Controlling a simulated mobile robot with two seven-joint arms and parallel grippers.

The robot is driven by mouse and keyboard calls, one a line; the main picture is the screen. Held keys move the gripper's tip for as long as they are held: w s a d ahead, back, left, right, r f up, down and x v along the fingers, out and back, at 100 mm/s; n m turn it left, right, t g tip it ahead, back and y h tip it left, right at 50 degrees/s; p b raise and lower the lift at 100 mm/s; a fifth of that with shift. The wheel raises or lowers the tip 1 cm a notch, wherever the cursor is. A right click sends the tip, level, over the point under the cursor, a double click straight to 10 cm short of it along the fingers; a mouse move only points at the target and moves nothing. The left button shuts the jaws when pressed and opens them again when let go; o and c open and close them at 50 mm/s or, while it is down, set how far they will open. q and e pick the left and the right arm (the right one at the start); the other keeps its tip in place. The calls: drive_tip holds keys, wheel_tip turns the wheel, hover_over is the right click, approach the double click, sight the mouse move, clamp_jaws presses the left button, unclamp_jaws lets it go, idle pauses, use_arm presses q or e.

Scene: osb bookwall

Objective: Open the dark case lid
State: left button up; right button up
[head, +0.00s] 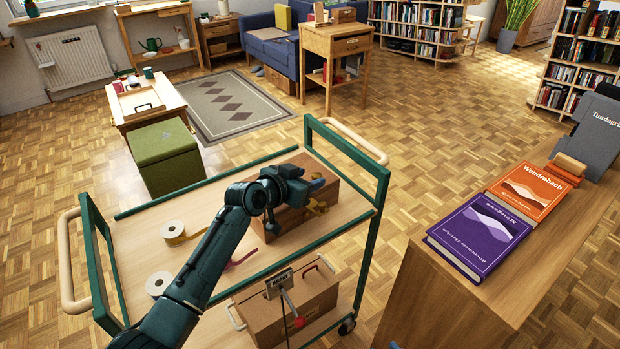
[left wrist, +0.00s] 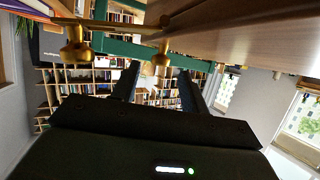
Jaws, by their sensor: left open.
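A dark brown wooden case (head: 340,184) stands on the upper shelf of a green-framed cart, and its lid looks shut. Brass fittings (head: 318,207) show on its near side, partly behind my left gripper. My left gripper (head: 310,187) is at the case's near side, over its front and top edge, and hides part of it. Two brass knobs (left wrist: 162,60) show just beyond and above the fingers, beside a wooden face (left wrist: 235,45). I cannot tell whether a finger touches the case.
The cart shelf (head: 222,246) also holds white-cored rolls of tape (head: 173,229). A cardboard-brown box (head: 315,302) sits on the lower level. Green cart posts (head: 377,195) rise near the case. A wooden cabinet with purple (head: 478,236) and orange (head: 533,190) books stands at the right.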

use_arm(q)
drive_tip(key=shift+x, duration=0.75)
drive_tip(key=shift+c, duration=0.6)
clamp_jaws()
